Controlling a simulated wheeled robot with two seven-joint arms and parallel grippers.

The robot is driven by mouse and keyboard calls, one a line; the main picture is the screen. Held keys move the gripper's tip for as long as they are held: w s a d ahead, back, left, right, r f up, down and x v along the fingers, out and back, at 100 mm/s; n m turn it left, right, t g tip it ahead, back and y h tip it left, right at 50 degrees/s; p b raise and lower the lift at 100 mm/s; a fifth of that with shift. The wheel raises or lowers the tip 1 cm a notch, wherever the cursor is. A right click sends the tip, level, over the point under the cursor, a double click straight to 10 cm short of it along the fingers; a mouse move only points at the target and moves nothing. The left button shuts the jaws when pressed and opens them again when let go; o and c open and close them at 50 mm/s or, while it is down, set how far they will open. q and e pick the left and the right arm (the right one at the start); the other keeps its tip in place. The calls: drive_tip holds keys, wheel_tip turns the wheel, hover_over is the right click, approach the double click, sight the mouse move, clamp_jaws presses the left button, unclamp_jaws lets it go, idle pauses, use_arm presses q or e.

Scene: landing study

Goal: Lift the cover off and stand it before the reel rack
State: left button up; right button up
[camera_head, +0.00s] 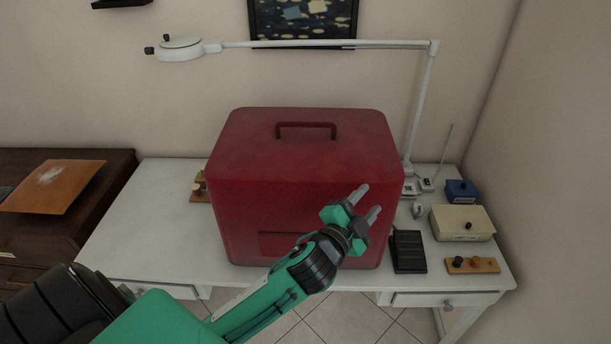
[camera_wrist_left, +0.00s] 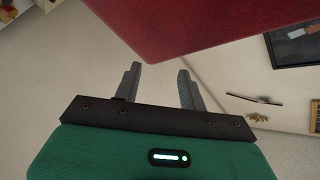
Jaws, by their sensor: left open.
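The red cover (camera_head: 300,185) stands upright on the white table, with a handle (camera_head: 305,127) on its top. It also shows along the top of the left wrist view (camera_wrist_left: 190,25). My left gripper (camera_head: 368,200) is open and empty in front of the cover's right part, below the level of its handle. In the left wrist view its two fingers (camera_wrist_left: 160,85) stand apart with nothing between them. Part of the reel rack may be the wooden piece (camera_head: 198,187) at the cover's left edge, mostly hidden; I cannot tell. What is under the cover is hidden. My right gripper is not in view.
A black pedal (camera_head: 408,251), a small wooden rack with spools (camera_head: 472,265), a cream box (camera_head: 462,223) and a blue box (camera_head: 461,191) are right of the cover. A white lamp arm (camera_head: 330,44) spans behind and above it. The table's left part (camera_head: 150,235) is clear.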

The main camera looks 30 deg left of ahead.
use_arm(q)
drive_tip(key=w+d+r+m+g+h, duration=0.1)
drive_tip(key=w+d+r+m+h, duration=0.1)
drive_tip(key=d+r+m+h, duration=0.45)
drive_tip(key=w+d+r+m+g+h, duration=0.1)
drive_tip(key=w+d+r+m+h, duration=0.15)
drive_tip(key=r+m+h, duration=0.75)
drive_tip(key=m+g+y, duration=1.5)
drive_tip(key=m+y, duration=0.4)
drive_tip(key=m, duration=0.1)
approach(305, 123)
drive_tip(key=f+p, duration=0.1)
drive_tip(key=f, duration=0.1)
drive_tip(key=f+p, duration=0.1)
drive_tip(key=f, duration=0.1)
drive_tip(key=w+f+p, duration=0.1)
drive_tip(key=f, duration=0.2)
drive_tip(key=shift+w+a+f+p, duration=0.1)
drive_tip(key=shift+a+f+p, duration=0.05)
drive_tip(key=shift+a+p, duration=0.2)
drive_tip(key=shift+w+f, duration=0.1)
drive_tip(key=shift+f, duration=0.45)
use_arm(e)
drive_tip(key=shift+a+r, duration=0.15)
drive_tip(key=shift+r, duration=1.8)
